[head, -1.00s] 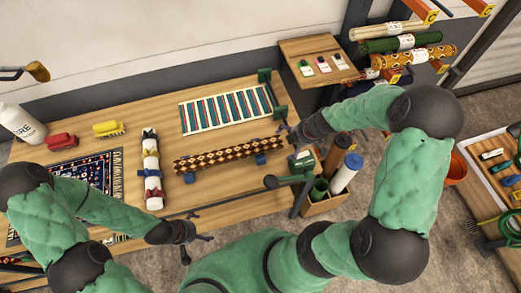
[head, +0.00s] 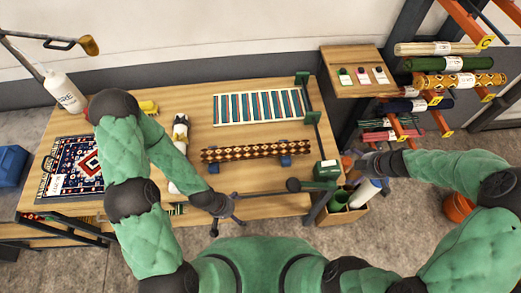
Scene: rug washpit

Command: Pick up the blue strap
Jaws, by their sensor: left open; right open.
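My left gripper (head: 229,222) is open and empty over the table's front edge, right of the roll's near end. My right gripper (head: 347,163) is open beyond the table's right end, by the green box, and partly blurred into the background.
A brown patterned roll (head: 255,150) rests on blue supports. Behind it lies a striped rug (head: 260,107). A patterned rug (head: 74,165) lies at left. A white bottle (head: 65,92) stands behind it. A bin of rolls (head: 342,214) stands at the right end.

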